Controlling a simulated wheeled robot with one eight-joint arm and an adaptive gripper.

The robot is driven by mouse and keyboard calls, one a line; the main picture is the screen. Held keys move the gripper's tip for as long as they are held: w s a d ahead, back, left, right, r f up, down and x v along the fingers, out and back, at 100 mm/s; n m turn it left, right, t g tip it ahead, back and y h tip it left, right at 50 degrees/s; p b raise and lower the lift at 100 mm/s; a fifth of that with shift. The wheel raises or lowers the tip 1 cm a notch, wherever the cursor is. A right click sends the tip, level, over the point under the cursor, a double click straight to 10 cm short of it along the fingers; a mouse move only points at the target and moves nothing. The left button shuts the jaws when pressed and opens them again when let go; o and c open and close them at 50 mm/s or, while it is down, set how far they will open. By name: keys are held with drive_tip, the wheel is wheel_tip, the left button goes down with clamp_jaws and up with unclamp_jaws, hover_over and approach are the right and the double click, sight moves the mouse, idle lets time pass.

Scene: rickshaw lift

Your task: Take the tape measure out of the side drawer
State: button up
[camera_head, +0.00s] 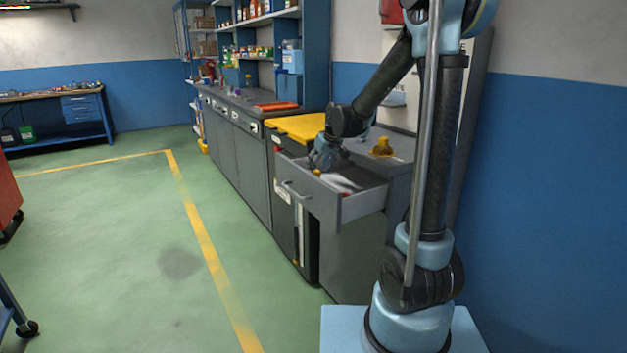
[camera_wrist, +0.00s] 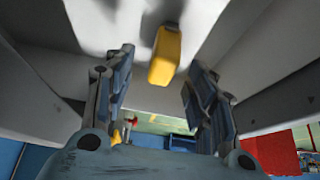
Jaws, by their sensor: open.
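The side drawer (camera_head: 310,198) is pulled open from the grey cabinet, with a few small things inside. A yellow block-like object (camera_wrist: 165,55), seemingly the tape measure, lies against the drawer's pale inner surface (camera_wrist: 45,80) in the wrist view. It shows between and beyond my fingertips, with a gap on each side. In the head view a small yellow spot (camera_head: 317,172) shows in the drawer close to my gripper (camera_head: 322,160); I cannot tell if it is the same object. My gripper (camera_wrist: 160,75) is open and empty, pointing down at the drawer's far-left part.
A yellow mat or board (camera_head: 298,126) lies on the cabinet top. A yellow and dark object (camera_head: 382,148) stands on the worktop behind the drawer. The drawer walls (camera_head: 362,204) rise around the contents. Green floor (camera_head: 130,235) in front is clear.

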drive_tip(key=shift+a+x, duration=0.15)
drive_tip(key=shift+x, duration=0.85)
drive_tip(key=shift+a+x, duration=0.15)
drive_tip(key=shift+x, duration=0.85)
drive_tip(key=shift+w+a+f, duration=0.25)
drive_tip(key=shift+w+f, duration=0.05)
drive_tip(key=shift+f, duration=0.3)
clamp_jaws()
